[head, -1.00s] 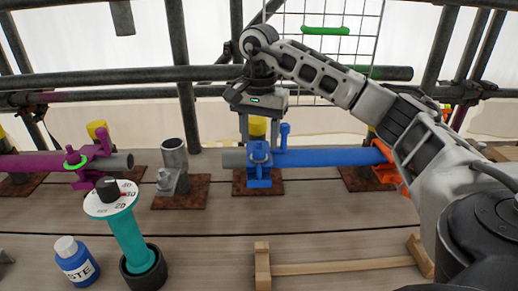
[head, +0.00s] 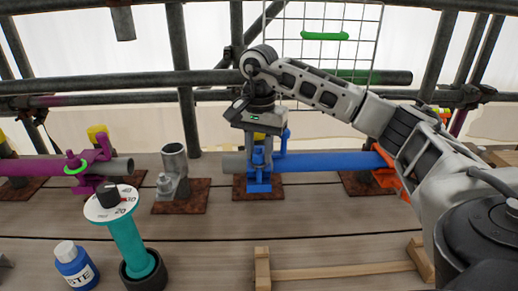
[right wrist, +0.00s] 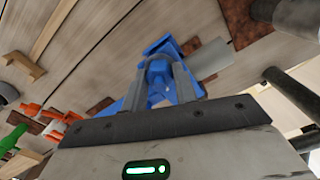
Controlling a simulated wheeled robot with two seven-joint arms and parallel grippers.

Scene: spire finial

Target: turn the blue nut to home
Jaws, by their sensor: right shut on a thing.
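The blue clamp (head: 259,183) sits on a rusty plate, around the left part of a pipe that is blue to the right. Its blue nut (head: 258,157) is at the top, mostly covered by my right gripper (head: 258,148), which points down over it. In the right wrist view, the fingers of my right gripper (right wrist: 167,82) are closed on the two sides of the blue nut (right wrist: 160,70). The blue pipe (head: 325,162) runs right to an orange clamp (head: 385,168). My left gripper is not in view.
Left of the clamp stand a short grey tube (head: 174,158) and a purple pipe with a purple clamp (head: 88,170). In front are a teal tool with a round dial (head: 128,235), a blue bottle (head: 75,263) and a wooden frame (head: 335,270). The planks between are clear.

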